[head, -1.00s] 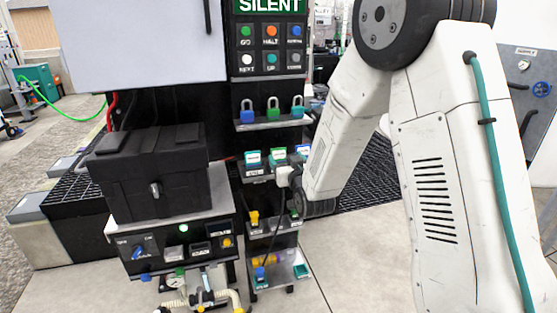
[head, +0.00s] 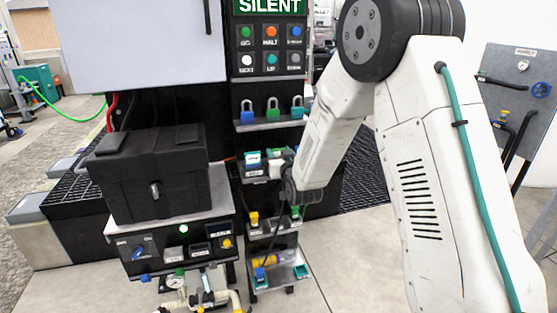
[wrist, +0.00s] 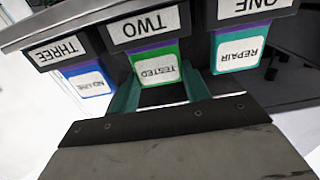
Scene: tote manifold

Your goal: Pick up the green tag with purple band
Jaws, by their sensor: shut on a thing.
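The green tag with a purple band (wrist: 155,68), labelled TESTED, sits under the TWO plate in the wrist view, which shows the lettering upside down. My gripper (wrist: 160,88) has its two teal fingers on either side of the tag's lower part, shut on it. The tag is still at its place on the rack. In the head view my gripper (head: 278,168) is at the tag shelf and mostly hides this tag.
In the wrist view a blue tag (wrist: 88,80) under THREE is to the left and a teal REPAIR tag (wrist: 238,50) under ONE is close to the right. Padlocks (head: 272,109) stand on a shelf above. A black box (head: 155,180) is at left.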

